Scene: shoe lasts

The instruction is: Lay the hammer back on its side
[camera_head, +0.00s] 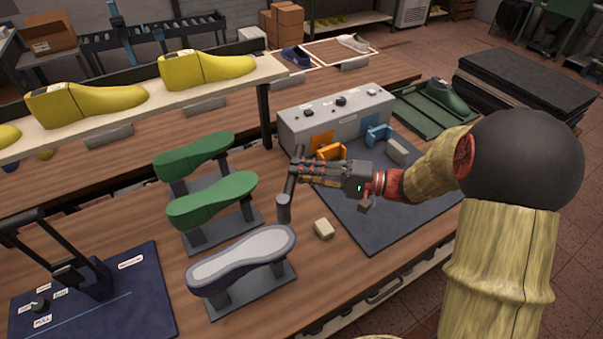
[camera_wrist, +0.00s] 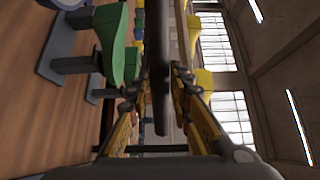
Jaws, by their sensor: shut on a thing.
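The hammer (camera_head: 284,207) is dark grey and stands close to upright, tilted a little, between the shoe lasts and the grey control box. Its thick end points down and its thin part rises past my fingers. My gripper (camera_head: 295,169) reaches in from the right and is shut on the hammer. In the wrist view the hammer (camera_wrist: 159,60) is a dark bar between the two fingers. I cannot tell whether its lower end touches the wooden bench (camera_head: 120,210).
Two green lasts (camera_head: 212,200) and a grey-topped last (camera_head: 243,260) on stands are left of the hammer. A small beige block (camera_head: 323,229) lies just right of it. The grey control box (camera_head: 335,118) stands behind, on a dark mat (camera_head: 390,215). Bare bench surrounds the block.

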